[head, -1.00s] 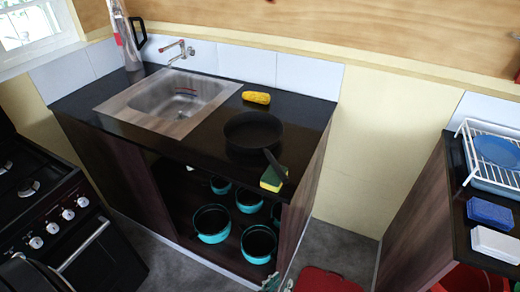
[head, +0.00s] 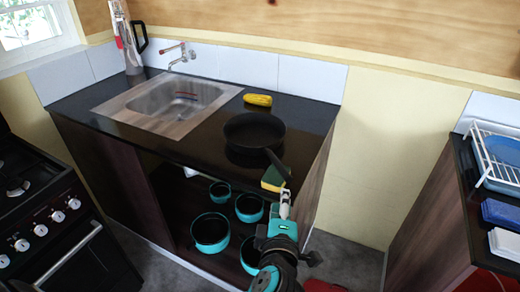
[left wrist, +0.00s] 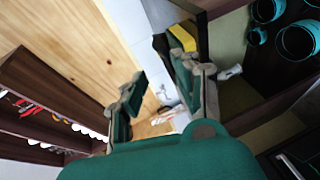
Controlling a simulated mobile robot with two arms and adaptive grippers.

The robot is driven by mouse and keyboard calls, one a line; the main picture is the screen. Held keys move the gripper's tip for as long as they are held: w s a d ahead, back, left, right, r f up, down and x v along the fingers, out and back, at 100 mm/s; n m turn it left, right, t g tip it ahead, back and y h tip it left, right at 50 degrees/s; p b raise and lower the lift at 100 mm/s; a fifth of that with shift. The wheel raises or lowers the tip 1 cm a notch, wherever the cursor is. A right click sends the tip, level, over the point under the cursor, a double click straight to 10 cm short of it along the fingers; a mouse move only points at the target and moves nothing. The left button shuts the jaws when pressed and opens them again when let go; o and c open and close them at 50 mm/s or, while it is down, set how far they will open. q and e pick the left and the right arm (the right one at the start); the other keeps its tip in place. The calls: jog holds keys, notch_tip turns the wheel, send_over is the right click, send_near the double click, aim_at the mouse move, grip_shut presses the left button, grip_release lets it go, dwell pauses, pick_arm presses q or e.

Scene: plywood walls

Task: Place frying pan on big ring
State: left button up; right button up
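The black frying pan (head: 254,133) lies on the dark counter right of the sink, its handle pointing toward the front right edge over a yellow-green sponge (head: 272,180). My left gripper (head: 285,198) is just below the handle end and sponge in the head view, apart from the pan as far as I can tell. In the left wrist view its fingers (left wrist: 160,78) are apart with nothing between them, and the yellow sponge (left wrist: 184,36) shows beyond. The stove (head: 36,205) is at the left edge; its hob is cut off, so I cannot tell which ring is big. My right gripper is not in view.
A corn cob (head: 257,100) lies behind the pan, and the sink (head: 178,102) is to its left. Teal pots (head: 210,232) stand on the open shelf below the counter. A dish rack (head: 490,160) is on the right counter.

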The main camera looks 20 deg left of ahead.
aim_at(286, 181)
pick_arm(q)
jog(key=b+x, duration=0.2)
jog(key=x, duration=0.3)
jog(key=shift+w+f, duration=0.1)
jog(key=shift+f, duration=0.05)
jog(key=b+x, duration=0.1)
jog(key=x, duration=0.1)
jog(key=b+x, duration=0.1)
jog(key=b, duration=0.1)
jog(key=b+x, duration=0.2)
jog(key=shift+w+d+f, duration=0.15)
jog(key=shift+w, duration=0.45)
grip_shut()
